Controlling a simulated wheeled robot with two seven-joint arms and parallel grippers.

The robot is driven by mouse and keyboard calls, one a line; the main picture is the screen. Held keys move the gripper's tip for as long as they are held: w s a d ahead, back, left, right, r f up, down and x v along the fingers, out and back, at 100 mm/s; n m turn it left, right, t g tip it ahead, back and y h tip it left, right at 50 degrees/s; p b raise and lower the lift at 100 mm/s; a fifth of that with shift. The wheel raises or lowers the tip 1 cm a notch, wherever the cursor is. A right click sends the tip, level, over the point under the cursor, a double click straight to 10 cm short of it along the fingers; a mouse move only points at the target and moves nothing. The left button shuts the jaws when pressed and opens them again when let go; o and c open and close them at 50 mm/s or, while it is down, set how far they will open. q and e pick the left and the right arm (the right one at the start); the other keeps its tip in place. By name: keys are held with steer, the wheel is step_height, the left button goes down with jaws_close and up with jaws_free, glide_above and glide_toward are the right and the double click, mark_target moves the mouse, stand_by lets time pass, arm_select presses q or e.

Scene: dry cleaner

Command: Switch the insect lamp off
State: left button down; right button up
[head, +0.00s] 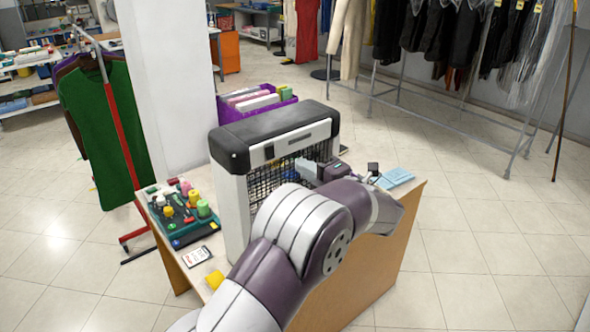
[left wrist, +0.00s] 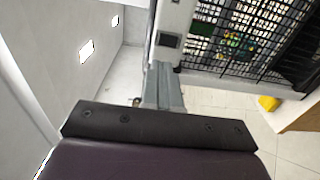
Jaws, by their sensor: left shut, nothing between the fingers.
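The insect lamp (head: 235,160) stands upright on a wooden table. It has a white frame, a dark top and a black wire grille. A small dark rectangle, apparently the switch (head: 269,152), sits on the front of its upper frame. It also shows in the left wrist view as a dark square (left wrist: 169,40) in a white panel. My left gripper (head: 302,166) is shut and empty, in front of the grille. In the left wrist view its fingertips (left wrist: 162,68) point toward the panel just below the dark square; I cannot tell whether they touch. My right gripper is out of view.
On the table (head: 415,205), a green tray (head: 176,226) with several spools stands left of the lamp, and blue cloths (head: 394,178) lie at the right. A purple crate (head: 232,112) is behind the lamp. A white pillar (head: 165,90) rises behind the table.

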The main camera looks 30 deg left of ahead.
arm_select(q)
steer(key=shift+r+v, duration=0.15)
steer(key=shift+v, duration=0.75)
steer(key=shift+r+v, duration=0.2)
steer(key=shift+v, duration=0.7)
